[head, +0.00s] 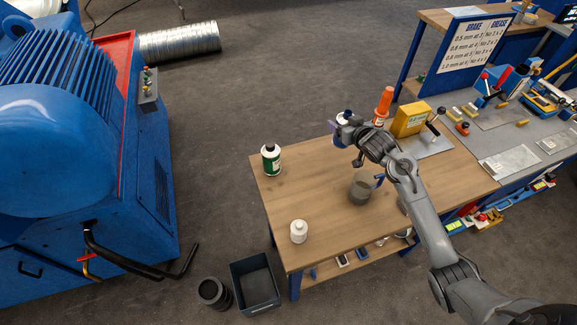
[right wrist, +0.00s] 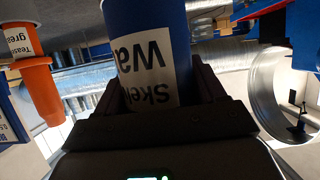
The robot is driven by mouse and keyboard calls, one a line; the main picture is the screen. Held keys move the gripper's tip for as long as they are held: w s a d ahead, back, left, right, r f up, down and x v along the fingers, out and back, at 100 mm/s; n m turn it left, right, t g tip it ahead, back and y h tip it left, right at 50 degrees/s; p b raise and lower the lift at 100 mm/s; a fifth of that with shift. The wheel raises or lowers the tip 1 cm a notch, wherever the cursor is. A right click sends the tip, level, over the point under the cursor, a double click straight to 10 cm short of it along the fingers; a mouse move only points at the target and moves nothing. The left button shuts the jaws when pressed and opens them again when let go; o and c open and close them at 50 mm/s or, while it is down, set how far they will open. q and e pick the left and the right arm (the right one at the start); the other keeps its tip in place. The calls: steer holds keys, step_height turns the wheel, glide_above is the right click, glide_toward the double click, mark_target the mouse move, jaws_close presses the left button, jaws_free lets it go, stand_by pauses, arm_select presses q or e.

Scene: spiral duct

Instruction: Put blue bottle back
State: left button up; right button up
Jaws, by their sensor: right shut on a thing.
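The blue bottle (right wrist: 138,18) with a white label fills the middle of the right wrist view. Its label text appears upside down there. My right gripper (right wrist: 160,88) is shut on it, with one finger on each side. In the head view my right gripper (head: 343,133) is above the far edge of the wooden table (head: 315,235), left of the orange bottle (head: 383,104). The bottle is small and partly hidden by the gripper there. My left gripper is not in view.
A green-and-white bottle (head: 271,160), a white bottle (head: 299,231) and a grey mug (head: 362,188) stand on the table. A yellow box (head: 411,119) is right of the orange bottle. Bare wood lies between the green bottle and the mug.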

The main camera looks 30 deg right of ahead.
steer(key=shift+w+f, duration=0.25)
steer(key=shift+w, duration=0.05)
steer(key=shift+w+a+f+b, duration=0.4)
steer(key=shift+w+a+f, duration=0.75)
steer(key=shift+a+f, duration=0.5)
steer(key=shift+w+a+f+b, duration=0.45)
steer(key=shift+w+a+f, duration=0.8)
steer(key=shift+f, duration=0.6)
steer(key=shift+w+a+f+b, duration=0.4)
steer(key=shift+w+a+f, duration=0.6)
steer(key=shift+a+f, duration=0.7)
steer(key=shift+d, duration=0.1)
steer(key=shift+f, duration=0.15)
steer(key=o, duration=1.3)
steer(key=shift+f, duration=0.1)
